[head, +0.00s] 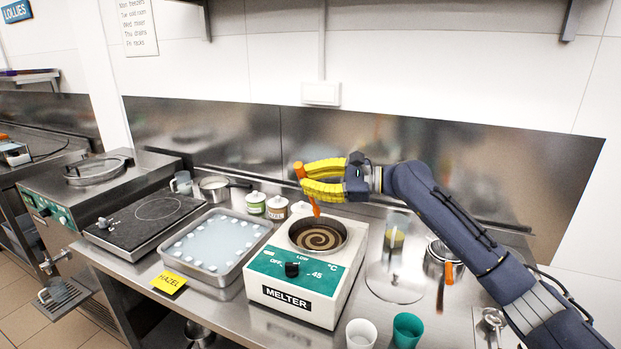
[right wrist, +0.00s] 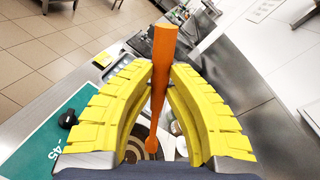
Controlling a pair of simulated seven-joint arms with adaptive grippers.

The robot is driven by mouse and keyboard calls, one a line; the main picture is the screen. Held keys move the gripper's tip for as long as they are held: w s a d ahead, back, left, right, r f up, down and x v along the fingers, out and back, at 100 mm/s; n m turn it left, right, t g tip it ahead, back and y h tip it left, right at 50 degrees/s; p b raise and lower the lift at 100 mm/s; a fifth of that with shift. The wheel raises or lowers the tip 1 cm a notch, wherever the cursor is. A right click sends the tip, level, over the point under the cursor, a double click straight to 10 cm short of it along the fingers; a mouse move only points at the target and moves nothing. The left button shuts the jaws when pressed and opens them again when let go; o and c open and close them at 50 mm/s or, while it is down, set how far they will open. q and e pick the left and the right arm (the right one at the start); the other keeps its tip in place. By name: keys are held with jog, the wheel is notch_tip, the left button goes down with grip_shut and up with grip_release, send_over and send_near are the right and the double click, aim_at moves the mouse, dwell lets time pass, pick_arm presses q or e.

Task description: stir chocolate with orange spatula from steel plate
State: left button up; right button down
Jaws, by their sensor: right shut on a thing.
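My right gripper (head: 304,178) has its yellow fingers shut on the orange spatula (head: 315,207). It holds the spatula nearly upright over the melter (head: 312,290), with the lower end pointing down at the pan. The round pan of chocolate (head: 322,238) is set in the melter's top and shows a brown and cream swirl. In the right wrist view the spatula (right wrist: 162,65) stands between the fingers, with its lower end over the swirl. I cannot tell whether the tip touches the chocolate. My left gripper is not in view.
A steel tray of pale liquid (head: 262,232) lies left of the melter, with a yellow HAZEL card (head: 168,282) in front. Small tubs (head: 277,207) stand behind. A white cup (head: 361,334) and a green cup (head: 407,329) stand at the front right. A steel pot (head: 440,262) is farther right.

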notch_tip(320, 180, down, 10)
jog(key=shift+w+d, duration=0.15)
jog(key=shift+w, duration=0.25)
dwell(1.2)
jog(key=shift+f, duration=0.15)
jog(key=shift+s, duration=0.2)
dwell(0.4)
